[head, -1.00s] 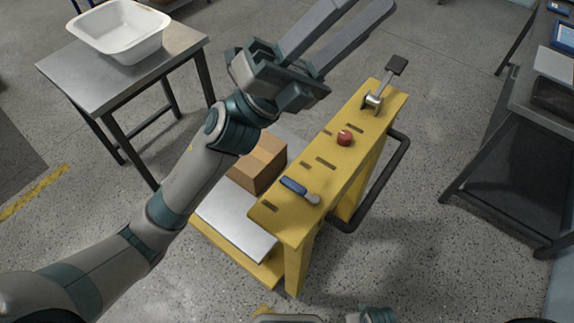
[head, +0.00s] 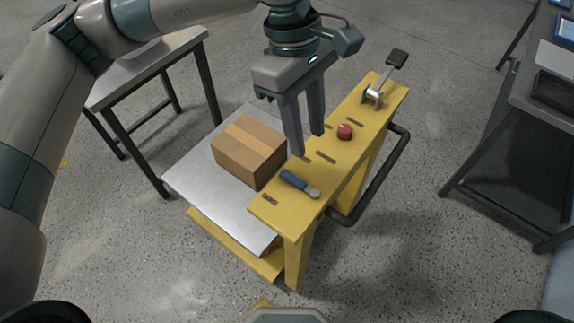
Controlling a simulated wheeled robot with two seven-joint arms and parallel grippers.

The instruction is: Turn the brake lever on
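A yellow cart (head: 300,222) has a narrow raised top panel. On the panel's near end lies a lever with a blue handle (head: 293,180) and a round grey pivot at its right. At the far end a metal lever with a black grip (head: 397,58) stands up at a tilt. The frames do not label which one is the brake lever. My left gripper (head: 307,145) points down above the panel, just beyond the blue handle and left of the red button. Its two fingers are parallel with a narrow gap, holding nothing. My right gripper is out of view.
A red button (head: 345,131) sits mid-panel, with slots around it. A cardboard box (head: 250,150) rests on the cart's silver platform (head: 225,205). A black bar handle (head: 378,185) runs along the right side. Metal tables stand left (head: 185,50) and right (head: 520,130).

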